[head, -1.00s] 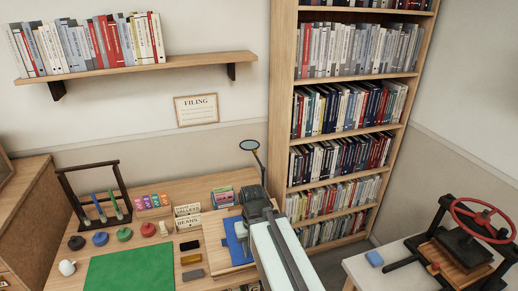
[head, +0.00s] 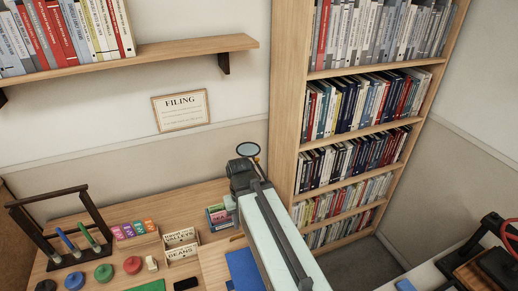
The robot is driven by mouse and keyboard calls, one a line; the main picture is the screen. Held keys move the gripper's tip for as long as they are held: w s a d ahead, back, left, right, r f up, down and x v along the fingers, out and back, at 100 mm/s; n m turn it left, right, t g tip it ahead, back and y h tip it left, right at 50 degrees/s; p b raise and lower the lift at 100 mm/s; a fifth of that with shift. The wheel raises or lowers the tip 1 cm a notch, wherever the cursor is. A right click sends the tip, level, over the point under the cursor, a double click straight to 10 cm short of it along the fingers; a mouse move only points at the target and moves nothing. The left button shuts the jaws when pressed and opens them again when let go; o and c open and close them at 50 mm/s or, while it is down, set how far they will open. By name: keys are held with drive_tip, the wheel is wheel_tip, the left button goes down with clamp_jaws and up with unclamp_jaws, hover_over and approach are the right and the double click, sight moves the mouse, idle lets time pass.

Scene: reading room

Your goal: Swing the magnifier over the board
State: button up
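The magnifier (head: 248,149) is a round lens in a dark rim on a thin dark stalk, at the back right of the desk. A pale wooden board (head: 213,266) lies on the desk in front of it, with a blue sheet (head: 242,268) on it; my arm hides its right part. The lens appears behind the board, not above it. My arm reaches up the middle of the view, and the grey end with my gripper (head: 241,176) is just below the lens in the picture. The fingertips are hidden, so contact with the magnifier cannot be told.
Lettered filing cards (head: 181,245), coloured blocks (head: 134,229), round inkpads (head: 103,273) and a dark rack (head: 62,232) stand on the desk to the left. A tall bookcase (head: 284,126) rises close at right. A second table with a red-wheeled press (head: 497,262) is at far right.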

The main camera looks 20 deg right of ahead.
drive_tip(key=shift+o, duration=0.5)
drive_tip(key=shift+a+r, duration=0.1)
drive_tip(key=shift+a, duration=0.25)
drive_tip(key=w+d+r+n+y+p, duration=0.1)
drive_tip(key=w+d+r+n+p, duration=0.15)
drive_tip(key=w, duration=0.25)
drive_tip(key=w+d+r+n+p, duration=0.1)
drive_tip(key=w+d+r+p, duration=0.15)
drive_tip(key=w, duration=0.35)
drive_tip(key=n+t+y+p, duration=0.2)
drive_tip(key=n+t+p, duration=0.1)
drive_tip(key=n+p, duration=0.3)
approach(257, 159)
drive_tip(key=b+x, duration=0.8)
drive_tip(key=shift+d+f, duration=0.15)
clamp_jaws()
